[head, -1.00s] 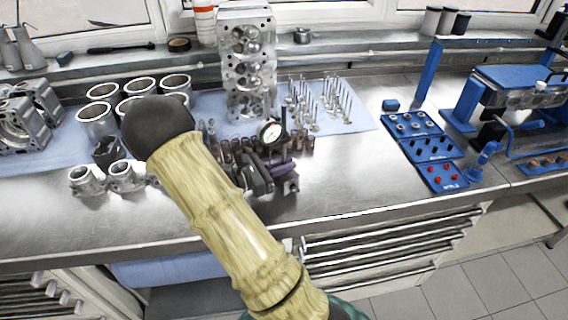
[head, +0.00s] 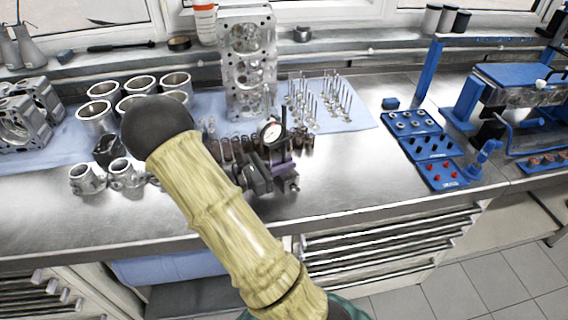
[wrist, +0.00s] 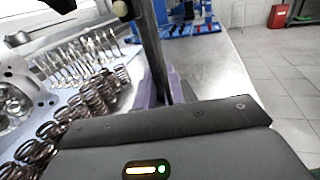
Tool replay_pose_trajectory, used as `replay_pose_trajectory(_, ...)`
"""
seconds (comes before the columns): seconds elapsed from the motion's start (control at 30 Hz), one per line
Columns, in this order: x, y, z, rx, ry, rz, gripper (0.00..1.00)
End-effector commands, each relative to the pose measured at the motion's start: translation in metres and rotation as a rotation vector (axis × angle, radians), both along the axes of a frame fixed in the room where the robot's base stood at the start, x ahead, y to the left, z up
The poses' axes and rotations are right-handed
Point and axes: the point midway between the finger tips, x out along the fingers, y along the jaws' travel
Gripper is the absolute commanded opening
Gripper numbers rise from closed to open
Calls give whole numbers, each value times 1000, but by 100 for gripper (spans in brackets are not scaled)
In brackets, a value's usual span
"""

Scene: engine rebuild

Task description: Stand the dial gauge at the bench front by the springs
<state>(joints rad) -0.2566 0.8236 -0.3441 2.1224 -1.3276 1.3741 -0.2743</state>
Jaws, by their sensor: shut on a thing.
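The dial gauge, with a round white dial (head: 271,133) and a dark upright post (head: 283,121), is at the bench front just in front of the springs. Its post also shows in the wrist view (wrist: 152,45), running down beside purple parts. My gripper (head: 279,163) is shut on the gauge and low over the bench. The gauge looks roughly upright. Its foot is hidden, so I cannot tell whether it touches the bench. The dark coil springs (head: 229,149) stand in a row behind and left of my gripper; in the wrist view several springs (wrist: 97,101) are left of the post.
Valves (head: 318,112) stand on the blue cloth behind, beside a cylinder head (head: 246,65). Metal cylinder liners (head: 95,117) and small castings (head: 87,179) are at left. Blue trays (head: 430,148) are at right. Bare bench (head: 350,180) lies between gripper and trays.

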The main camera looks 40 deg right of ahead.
Motion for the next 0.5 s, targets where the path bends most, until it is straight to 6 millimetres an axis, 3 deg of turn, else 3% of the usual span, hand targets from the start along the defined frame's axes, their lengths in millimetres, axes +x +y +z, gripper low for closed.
replay_pose_trajectory(0.13,0,0,1,-4,-1,-1,0)
replay_pose_trajectory(0.17,0,0,1,-4,-1,-1,14)
replay_pose_trajectory(0.27,0,0,0,-3,0,-1,34)
replay_pose_trajectory(0.5,0,0,-2,3,0,0,36)
